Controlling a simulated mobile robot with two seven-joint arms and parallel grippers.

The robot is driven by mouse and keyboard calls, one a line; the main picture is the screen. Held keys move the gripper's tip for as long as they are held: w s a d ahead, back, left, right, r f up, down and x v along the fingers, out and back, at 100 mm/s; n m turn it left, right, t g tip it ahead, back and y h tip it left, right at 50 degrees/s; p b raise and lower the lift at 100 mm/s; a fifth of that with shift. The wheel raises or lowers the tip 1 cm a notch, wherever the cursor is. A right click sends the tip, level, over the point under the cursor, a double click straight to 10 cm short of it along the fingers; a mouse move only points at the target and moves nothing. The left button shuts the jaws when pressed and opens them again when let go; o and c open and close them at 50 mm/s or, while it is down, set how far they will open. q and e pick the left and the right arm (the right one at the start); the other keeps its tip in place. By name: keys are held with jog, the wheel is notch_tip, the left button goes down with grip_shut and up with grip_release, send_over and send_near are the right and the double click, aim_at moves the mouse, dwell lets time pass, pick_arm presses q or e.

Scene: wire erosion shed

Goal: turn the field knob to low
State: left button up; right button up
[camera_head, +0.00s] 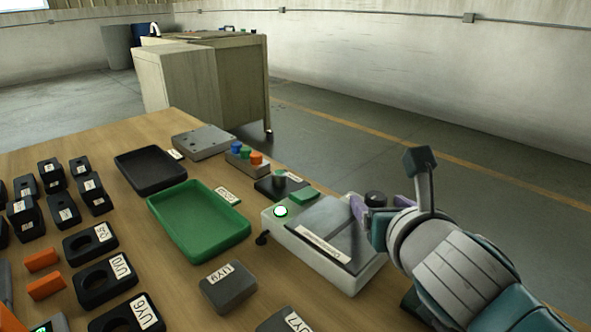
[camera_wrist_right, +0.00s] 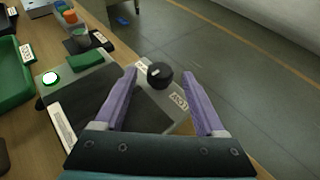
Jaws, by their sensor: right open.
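The field knob (camera_head: 376,199) is a round black knob on the right end of a pale grey device (camera_head: 345,278) with a dark plate on top. In the right wrist view the knob (camera_wrist_right: 160,75) shows between the fingertips, with a gap on both sides, and a small light mark on its top. White labels sit beside it, one to the right (camera_wrist_right: 179,100) and a smaller one to the left; I cannot read them surely. My right gripper (camera_head: 380,204) is open with purple fingers around the knob area; it also shows in the wrist view (camera_wrist_right: 159,76).
The device carries a lit green button (camera_head: 281,211). A green tray (camera_head: 240,229), a black tray (camera_head: 126,176) and a block with coloured knobs (camera_head: 262,167) stand left of it. Several black labelled blocks crowd the table's left. Open floor (camera_head: 480,190) lies beyond the table's right edge.

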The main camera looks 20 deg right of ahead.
jog(key=shift+c, duration=0.2)
pick_arm(q)
jog(key=shift+a, duration=0.1)
pick_arm(e)
grip_shut()
pick_arm(q)
jog(key=shift+r, duration=0.15)
pick_arm(e)
jog(key=shift+r, duration=0.1)
